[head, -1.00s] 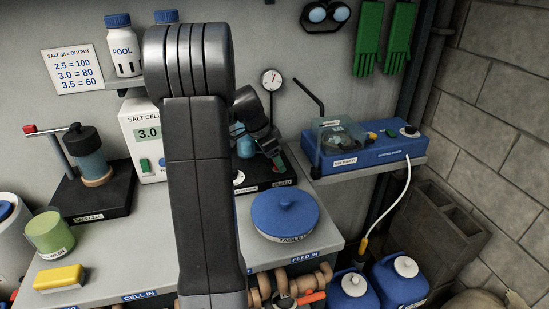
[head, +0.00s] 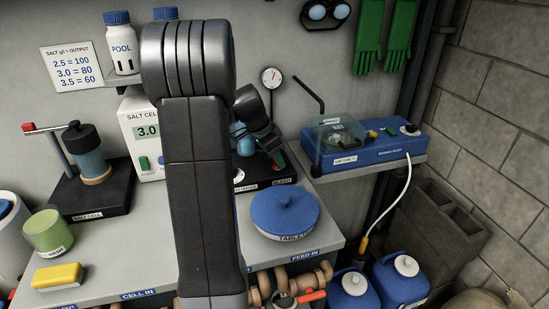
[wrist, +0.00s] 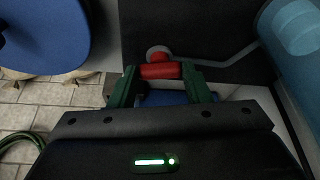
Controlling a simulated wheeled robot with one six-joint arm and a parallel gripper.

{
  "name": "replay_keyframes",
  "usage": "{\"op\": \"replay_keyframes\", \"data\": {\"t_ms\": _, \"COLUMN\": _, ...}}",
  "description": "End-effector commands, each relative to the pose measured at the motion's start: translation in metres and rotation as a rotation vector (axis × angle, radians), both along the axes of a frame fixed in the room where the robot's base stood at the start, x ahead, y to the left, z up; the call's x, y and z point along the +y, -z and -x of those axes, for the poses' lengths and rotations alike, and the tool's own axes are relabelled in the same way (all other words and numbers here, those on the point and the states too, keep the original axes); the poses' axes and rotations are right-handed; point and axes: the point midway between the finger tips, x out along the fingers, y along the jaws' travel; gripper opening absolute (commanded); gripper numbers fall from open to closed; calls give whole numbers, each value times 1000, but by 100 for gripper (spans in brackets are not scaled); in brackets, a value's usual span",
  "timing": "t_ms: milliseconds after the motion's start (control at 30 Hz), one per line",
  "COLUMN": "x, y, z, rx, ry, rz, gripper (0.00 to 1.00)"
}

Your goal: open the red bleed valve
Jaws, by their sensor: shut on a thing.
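The red bleed valve (wrist: 160,71) shows in the wrist view as a short red bar with a round red knob behind it, on a dark base. My gripper (wrist: 162,78) has its green fingers on either side of the red bar and is shut on it. In the head view my gripper (head: 277,160) is down at the dark base (head: 262,181) marked BLEED, behind my arm. The valve is too small and covered there to make out its angle.
A blue-lidded tablet tub (head: 285,214) stands just in front of the base. A blue pump unit (head: 375,150) sits on a shelf to the right. The salt cell box (head: 147,130) is to the left. A clear blue cylinder (wrist: 295,35) rises close beside my gripper.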

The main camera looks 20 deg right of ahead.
Motion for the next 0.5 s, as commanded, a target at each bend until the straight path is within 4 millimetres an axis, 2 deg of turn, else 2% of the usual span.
{"op": "replay_keyframes", "data": {"t_ms": 500, "x": -3, "y": -2, "z": 5, "rx": -5, "ry": -455, "rz": 1, "gripper": 21}}
